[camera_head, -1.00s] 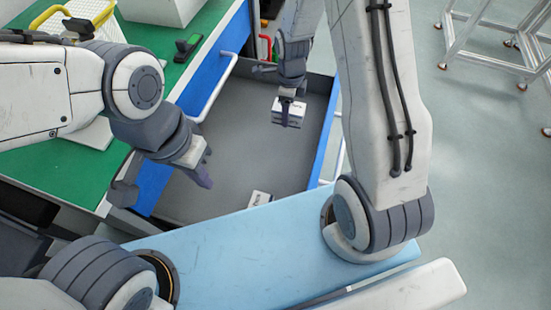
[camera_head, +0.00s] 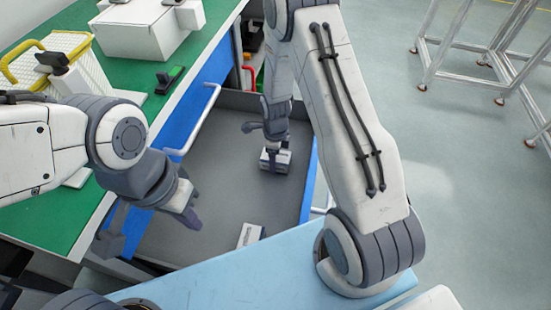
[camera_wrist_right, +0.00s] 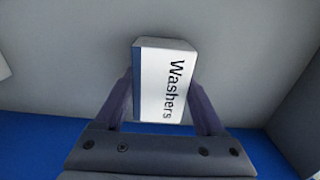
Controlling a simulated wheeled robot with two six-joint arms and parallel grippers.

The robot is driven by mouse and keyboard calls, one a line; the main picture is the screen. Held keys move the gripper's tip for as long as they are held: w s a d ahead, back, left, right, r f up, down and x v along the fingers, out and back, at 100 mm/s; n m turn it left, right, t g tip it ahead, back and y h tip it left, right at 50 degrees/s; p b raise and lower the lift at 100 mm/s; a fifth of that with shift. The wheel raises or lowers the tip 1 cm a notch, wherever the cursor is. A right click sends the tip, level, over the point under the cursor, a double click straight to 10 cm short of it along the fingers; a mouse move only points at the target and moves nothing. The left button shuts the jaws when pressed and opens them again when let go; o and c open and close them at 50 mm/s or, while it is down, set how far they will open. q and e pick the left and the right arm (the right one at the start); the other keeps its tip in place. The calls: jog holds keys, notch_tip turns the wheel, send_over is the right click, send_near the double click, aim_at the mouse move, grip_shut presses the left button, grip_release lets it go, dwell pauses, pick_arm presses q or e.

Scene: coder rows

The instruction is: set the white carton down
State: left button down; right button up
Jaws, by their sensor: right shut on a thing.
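The white carton (camera_wrist_right: 165,85) has a blue edge and the word "Washers" on it. It sits between the two fingers of my right gripper (camera_wrist_right: 165,112), which is shut on it. In the head view the carton (camera_head: 275,160) is inside the open grey drawer, below my right gripper (camera_head: 274,150). I cannot tell whether it touches the drawer floor. My left gripper (camera_head: 148,225) is open and empty, over the drawer's near left side.
The green bench (camera_head: 165,62) at left bears a white box (camera_head: 145,40) and a yellow-handled basket (camera_head: 75,75). Drawer floor between the cartons is clear.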

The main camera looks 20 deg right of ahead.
jog(key=shift+f, duration=0.2)
jog(key=o, duration=1.5)
notch_tip(320, 180, up, 11)
jog(key=p, duration=0.3)
jog(key=s+a+r+n, duration=0.8)
jog(key=a+r+n, duration=0.35)
jog(key=n, duration=0.25)
jog(key=s+a+r+n, duration=0.1)
jog(key=s+r+n, duration=0.2)
jog(key=s+n, duration=0.4)
jog(key=s+a+r+n+y, duration=0.1)
jog(key=s+r+n, duration=0.3)
jog(key=s+n, duration=0.4)
jog(key=a+n, duration=0.1)
jog(key=n, duration=0.2)
jog(key=shift+s, duration=0.25)
